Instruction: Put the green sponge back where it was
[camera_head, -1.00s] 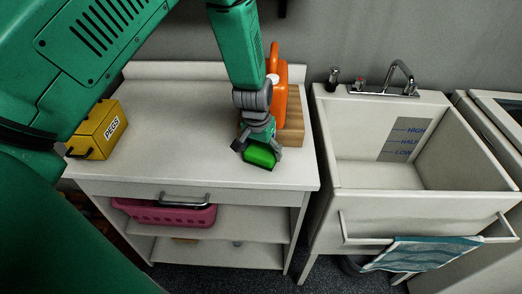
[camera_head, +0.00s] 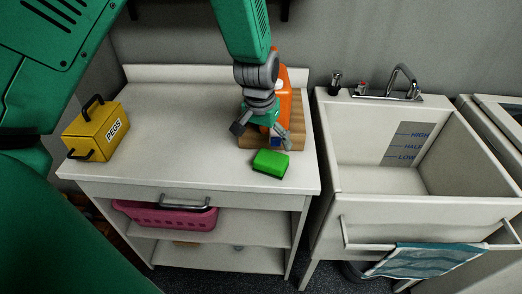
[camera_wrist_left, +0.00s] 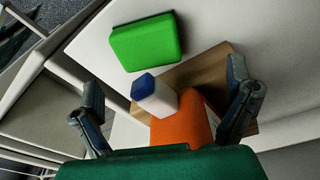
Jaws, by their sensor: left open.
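The green sponge (camera_head: 271,163) lies on the white cabinet top near its front right edge, in front of the wooden board. It also shows at the top of the left wrist view (camera_wrist_left: 147,42). My left gripper (camera_head: 262,140) is open and empty, just behind and above the sponge and apart from it. In the left wrist view its fingers (camera_wrist_left: 165,108) are spread wide, with a small white block with a blue end (camera_wrist_left: 155,93) and an orange container (camera_wrist_left: 184,124) between or beyond them. My right gripper is not in view.
The wooden board (camera_head: 297,126) carries the orange container (camera_head: 284,101). A yellow PEGS box (camera_head: 92,133) stands at the left of the cabinet top (camera_head: 180,120). A sink (camera_head: 375,178) with a teal towel (camera_head: 425,259) is to the right. The middle of the top is clear.

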